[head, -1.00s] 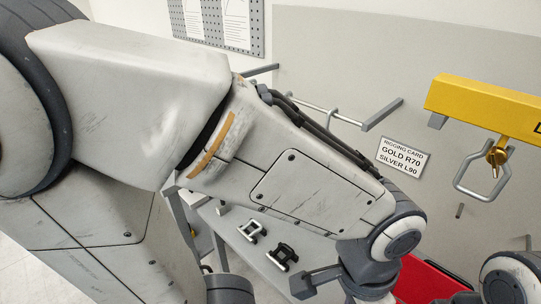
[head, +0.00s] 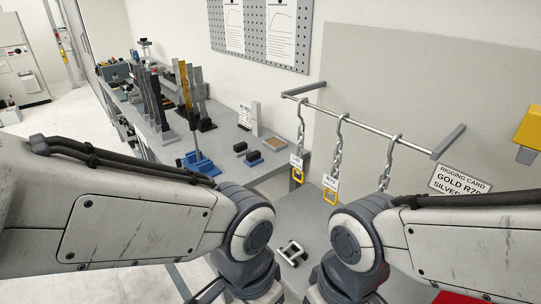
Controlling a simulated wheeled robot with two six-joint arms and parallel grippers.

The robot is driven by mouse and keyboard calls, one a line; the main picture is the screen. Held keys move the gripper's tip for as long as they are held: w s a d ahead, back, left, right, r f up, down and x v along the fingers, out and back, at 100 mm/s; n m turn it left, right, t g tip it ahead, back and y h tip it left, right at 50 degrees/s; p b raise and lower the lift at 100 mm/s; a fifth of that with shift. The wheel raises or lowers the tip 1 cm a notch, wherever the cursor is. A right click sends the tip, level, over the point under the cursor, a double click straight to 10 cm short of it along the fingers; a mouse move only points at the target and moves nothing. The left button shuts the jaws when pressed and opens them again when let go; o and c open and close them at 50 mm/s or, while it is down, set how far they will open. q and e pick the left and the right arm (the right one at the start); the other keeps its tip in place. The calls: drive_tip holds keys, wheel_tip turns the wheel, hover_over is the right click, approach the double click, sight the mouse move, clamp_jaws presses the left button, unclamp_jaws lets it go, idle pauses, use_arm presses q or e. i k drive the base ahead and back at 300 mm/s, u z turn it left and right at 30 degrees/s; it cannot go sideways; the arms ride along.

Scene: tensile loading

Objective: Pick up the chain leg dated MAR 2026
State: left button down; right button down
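Three chain legs hang from a rail (head: 345,122) on the wall. The left chain leg (head: 301,125) has a yellow end link and a white tag (head: 296,160). The middle chain leg (head: 337,150) has a yellow end link and a white tag (head: 331,183) that seems to read R70. The right chain leg (head: 386,172) is hidden at its lower end by my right arm. No date is legible. My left gripper (head: 212,291) and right gripper (head: 316,294) show only in part at the bottom edge, below the chains and apart from them. Their openings are hidden.
A rigging card (head: 460,184) reading GOLD R70, SILVER, is on the wall, partly covered. A silver fitting (head: 292,252) lies on the grey bench between my arms. A workbench with blocks and upright strips is left. A yellow beam (head: 531,125) is at right.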

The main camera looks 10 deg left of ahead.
sight(295, 161)
drive_tip(key=u, duration=1.75)
drive_tip(key=i, duration=3.5)
drive_tip(key=z, duration=3.85)
drive_tip(key=i, duration=0.45)
drive_tip(key=z, duration=0.1)
